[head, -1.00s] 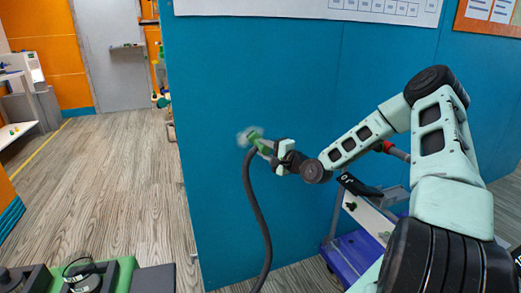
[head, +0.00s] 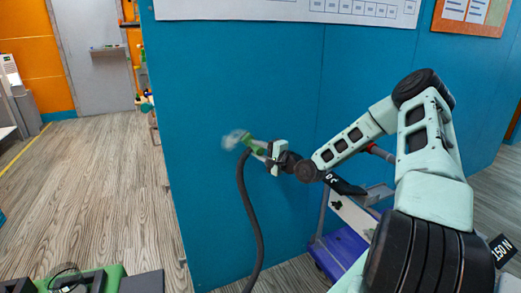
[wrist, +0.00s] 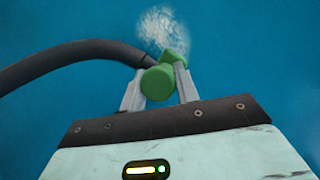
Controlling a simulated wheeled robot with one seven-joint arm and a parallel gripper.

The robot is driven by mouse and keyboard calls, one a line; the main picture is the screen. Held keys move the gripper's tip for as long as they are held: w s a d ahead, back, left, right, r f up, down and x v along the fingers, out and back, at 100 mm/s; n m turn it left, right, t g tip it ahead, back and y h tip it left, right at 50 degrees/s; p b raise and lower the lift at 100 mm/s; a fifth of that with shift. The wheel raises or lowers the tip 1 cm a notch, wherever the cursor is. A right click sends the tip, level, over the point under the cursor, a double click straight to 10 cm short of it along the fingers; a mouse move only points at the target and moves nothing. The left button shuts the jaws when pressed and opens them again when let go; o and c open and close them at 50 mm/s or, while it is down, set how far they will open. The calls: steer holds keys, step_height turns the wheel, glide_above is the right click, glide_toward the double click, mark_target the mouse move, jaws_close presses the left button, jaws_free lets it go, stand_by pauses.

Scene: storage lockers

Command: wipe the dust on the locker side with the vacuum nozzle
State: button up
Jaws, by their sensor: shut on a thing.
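The locker side (head: 230,80) is a tall blue panel in the middle of the head view. A pale grey-white dust patch (head: 234,139) is on it, and it also shows in the wrist view (wrist: 155,25). My gripper (head: 268,152) is shut on the green vacuum nozzle (wrist: 158,82). The nozzle's head is at the lower right edge of the dust in the wrist view; whether it touches the panel I cannot tell. A dark hose (head: 252,215) hangs from the nozzle to the floor, and it runs left in the wrist view (wrist: 60,62).
A blue-based cart (head: 340,250) stands against the panel, below my arm. A white chart (head: 300,8) and an orange board (head: 475,15) hang above. Wooden floor is open at the left (head: 90,190). Green and black items (head: 75,280) sit at the bottom left.

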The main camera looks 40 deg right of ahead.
mark_target(252, 146)
steer(key=shift+w+a+p, duration=0.75)
steer(key=shift+w+a, duration=0.75)
steer(key=shift+a, duration=3.45)
steer(key=shift+s+d+r+p, duration=0.25)
steer(key=shift+s+d+r, duration=0.05)
steer(key=shift+d, duration=1)
steer(key=shift+s+d+r+p, duration=0.25)
steer(key=shift+s+d+r, duration=0.1)
steer(key=shift+d, duration=0.9)
steer(key=shift+s+d+r+p, duration=0.25)
steer(key=shift+s+d, duration=0.05)
steer(key=shift+d, duration=1)
steer(key=shift+s+d, duration=0.3)
steer(key=shift+d, duration=0.5)
steer(key=shift+s+d, duration=0.25)
steer(key=shift+d, duration=0.55)
steer(key=shift+p, duration=0.35)
steer(key=shift+w+a+p, duration=0.15)
steer(key=shift+w+a, duration=0.05)
steer(key=shift+a, duration=0.8)
steer(key=shift+w+a+p, duration=0.15)
steer(key=shift+w+a, duration=0.05)
steer(key=shift+a, duration=0.8)
steer(key=w+a, duration=0.2)
steer(key=a, duration=0.4)
steer(key=shift+w+a+p, duration=0.25)
steer(key=shift+a+p, duration=0.05)
steer(key=shift+a, duration=0.1)
